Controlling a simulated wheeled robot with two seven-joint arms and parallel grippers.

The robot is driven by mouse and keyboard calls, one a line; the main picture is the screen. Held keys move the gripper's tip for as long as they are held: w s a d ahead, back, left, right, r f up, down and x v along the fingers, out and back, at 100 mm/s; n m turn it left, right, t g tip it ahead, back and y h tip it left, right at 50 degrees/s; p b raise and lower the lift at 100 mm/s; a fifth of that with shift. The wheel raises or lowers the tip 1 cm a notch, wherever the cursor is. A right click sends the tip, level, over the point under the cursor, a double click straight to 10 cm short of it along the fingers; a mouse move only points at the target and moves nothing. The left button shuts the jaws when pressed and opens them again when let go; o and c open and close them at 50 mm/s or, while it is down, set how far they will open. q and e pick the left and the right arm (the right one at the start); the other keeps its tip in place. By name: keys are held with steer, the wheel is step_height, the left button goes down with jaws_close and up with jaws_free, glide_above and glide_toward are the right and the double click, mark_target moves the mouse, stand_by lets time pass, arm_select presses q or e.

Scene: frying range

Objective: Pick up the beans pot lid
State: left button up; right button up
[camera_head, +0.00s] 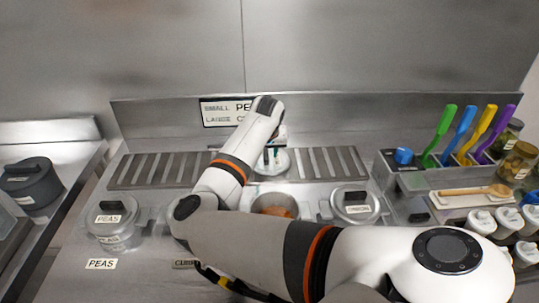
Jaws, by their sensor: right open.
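My right gripper (270,155) is open and points down at the back middle of the counter, at the end of my white arm. Directly below it is a round pale lid (273,168) lying between the two slatted racks; whether the fingers touch it is too small to tell. An open pot (262,197) with orange-brown contents is in front, partly hidden by my arm. A lidded pot (357,208) is to the right; its small label is not clearly readable. Which lid belongs to the beans cannot be told. My left gripper is not in view.
A lidded pot marked PEAS (110,224) stands at the left, and a dark pot (30,187) further left. Colored-handled utensils (462,138), jars (516,160) and white-capped containers (481,220) fill the right. A steel back wall with a sign (222,113) stands close behind my gripper.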

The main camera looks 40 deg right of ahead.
steer(key=shift+w+d+f, duration=0.1)
steer(key=shift+f, duration=0.2)
jaws_close()
steer(key=shift+r, duration=0.15)
